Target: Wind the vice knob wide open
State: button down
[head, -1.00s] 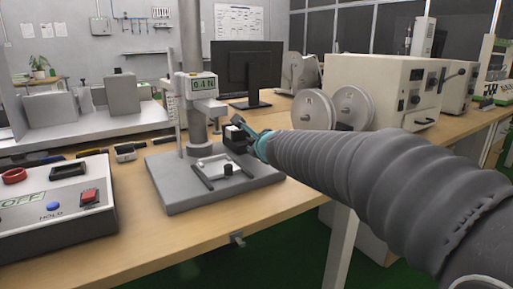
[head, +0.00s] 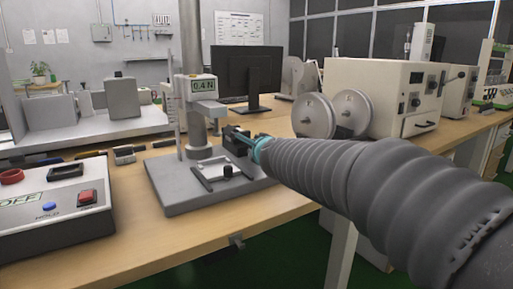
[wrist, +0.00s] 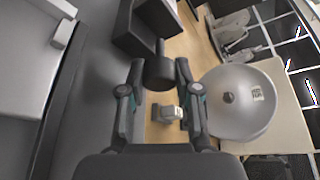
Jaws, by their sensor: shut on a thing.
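The vice (head: 235,132) is a dark block on the grey base of a test stand in the head view. In the wrist view its dark body (wrist: 130,32) is at the top, with a short shaft leading to a round dark knob (wrist: 159,76). My gripper (wrist: 160,66) has one finger on each side of the knob and is shut on it. In the head view my gripper (head: 246,141) reaches the vice from the right, and its fingers partly hide the knob there. The vice's jaw gap cannot be made out.
The stand's grey base (head: 190,200) carries a column with a display (head: 203,86) reading 0.4 N and a light plate with a small black knob (head: 228,171). A control box (head: 50,205) is at left. Silver discs (head: 313,116) and a beige machine (head: 370,90) stand at right.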

dwell(0.3)
jog(key=c, duration=0.8)
grip_release()
jog(key=v, duration=1.2)
